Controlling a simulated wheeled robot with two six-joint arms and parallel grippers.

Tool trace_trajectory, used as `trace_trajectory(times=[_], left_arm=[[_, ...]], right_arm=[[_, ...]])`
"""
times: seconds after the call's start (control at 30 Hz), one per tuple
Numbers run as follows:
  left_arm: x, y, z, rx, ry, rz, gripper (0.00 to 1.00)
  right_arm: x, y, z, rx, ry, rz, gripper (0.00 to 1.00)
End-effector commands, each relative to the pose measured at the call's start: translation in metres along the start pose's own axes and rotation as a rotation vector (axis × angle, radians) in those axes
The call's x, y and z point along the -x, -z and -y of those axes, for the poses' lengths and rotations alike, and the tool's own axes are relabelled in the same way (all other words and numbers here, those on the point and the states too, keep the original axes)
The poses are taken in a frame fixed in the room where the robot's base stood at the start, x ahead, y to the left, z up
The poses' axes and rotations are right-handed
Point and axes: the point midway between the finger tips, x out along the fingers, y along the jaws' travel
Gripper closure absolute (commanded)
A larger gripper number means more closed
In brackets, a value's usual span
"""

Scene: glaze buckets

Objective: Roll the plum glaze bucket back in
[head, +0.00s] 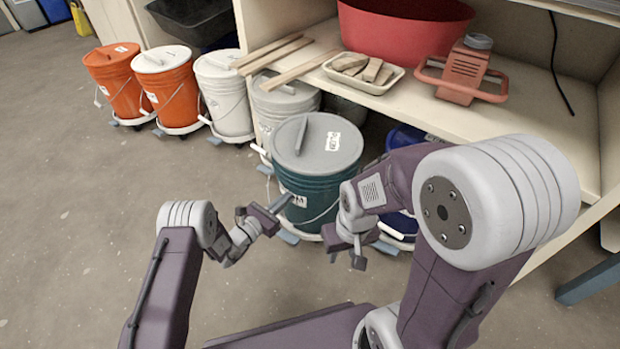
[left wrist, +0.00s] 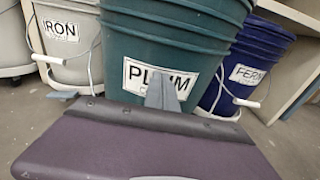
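The plum glaze bucket (head: 318,188) is teal with a grey lid and stands upright on a low wheeled base, in front of the shelf's edge. Its PLUM label shows in the left wrist view (left wrist: 158,78). My left gripper (head: 284,202) is at the bucket's front left, its fingers together and pointing at the label; it also shows in the left wrist view (left wrist: 164,92). I cannot tell whether it touches. My right gripper (head: 357,256) is low at the bucket's front right, fingers pointing down; its opening is unclear. The right arm partly hides the bucket's right side.
A pale IRON bucket (head: 278,103) stands behind left, and a blue bucket (head: 404,138) stands right, partly under the shelf (head: 395,108). More pale and orange buckets line up at left. The floor in front and left is clear.

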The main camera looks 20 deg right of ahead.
Motion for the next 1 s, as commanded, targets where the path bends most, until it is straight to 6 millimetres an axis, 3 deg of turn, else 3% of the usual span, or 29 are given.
trace_trajectory(times=[1.0], left_arm=[[-0.092,-0.002,0.000,-0.001,0.001,0.002,1.00]], right_arm=[[-0.061,-0.006,-0.001,0.000,0.000,0.000,0.64]])
